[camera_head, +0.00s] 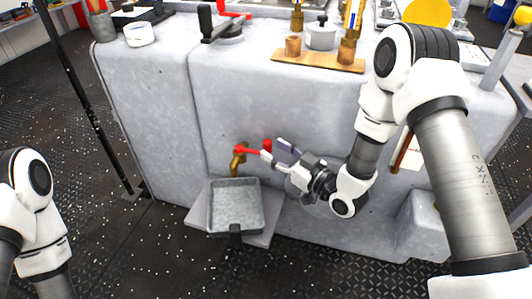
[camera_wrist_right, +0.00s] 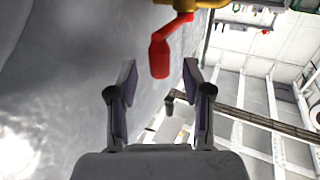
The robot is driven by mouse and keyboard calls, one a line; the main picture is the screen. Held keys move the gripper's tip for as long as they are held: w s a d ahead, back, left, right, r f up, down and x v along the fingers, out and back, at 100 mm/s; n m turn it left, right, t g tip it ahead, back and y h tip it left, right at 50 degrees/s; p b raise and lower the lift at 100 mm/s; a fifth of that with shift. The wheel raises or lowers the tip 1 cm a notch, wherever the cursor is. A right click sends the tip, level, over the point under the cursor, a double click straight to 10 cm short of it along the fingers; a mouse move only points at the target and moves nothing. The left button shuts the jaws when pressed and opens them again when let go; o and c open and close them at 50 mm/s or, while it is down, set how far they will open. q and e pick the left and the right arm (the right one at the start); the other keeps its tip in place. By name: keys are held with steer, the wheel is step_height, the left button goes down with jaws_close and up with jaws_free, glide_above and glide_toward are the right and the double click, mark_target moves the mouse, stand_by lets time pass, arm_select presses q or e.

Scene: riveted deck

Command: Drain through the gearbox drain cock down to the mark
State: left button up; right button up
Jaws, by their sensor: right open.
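The drain cock (camera_head: 238,160) is a brass tap low on the front of the grey gearbox casing (camera_head: 285,100). Its red lever (camera_head: 250,151) points right towards my right gripper (camera_head: 275,151). In the right wrist view the brass body (camera_wrist_right: 195,3) is at the top edge and the red lever (camera_wrist_right: 160,58) hangs down. My right gripper (camera_wrist_right: 160,82) is open and empty, its fingertips just short of or around the lever's end; contact cannot be told. A grey metal pan (camera_head: 235,208) stands below the spout and looks empty. My left gripper is out of frame.
A light panel with a reddish-brown strip (camera_head: 403,153) is partly behind my right arm; no mark is readable. A wooden board (camera_head: 318,60) with brass parts and a pot lies on top of the casing. A dark pole (camera_head: 85,95) stands at left. The deck around the pan is clear.

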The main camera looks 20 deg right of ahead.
mark_target(270, 148)
steer(key=x, duration=0.3)
steer(key=shift+f+b, duration=0.2)
steer(key=shift+b, duration=0.2)
steer(key=shift+w+a+r, duration=0.15)
steer(key=shift+w, duration=0.15)
jaws_close()
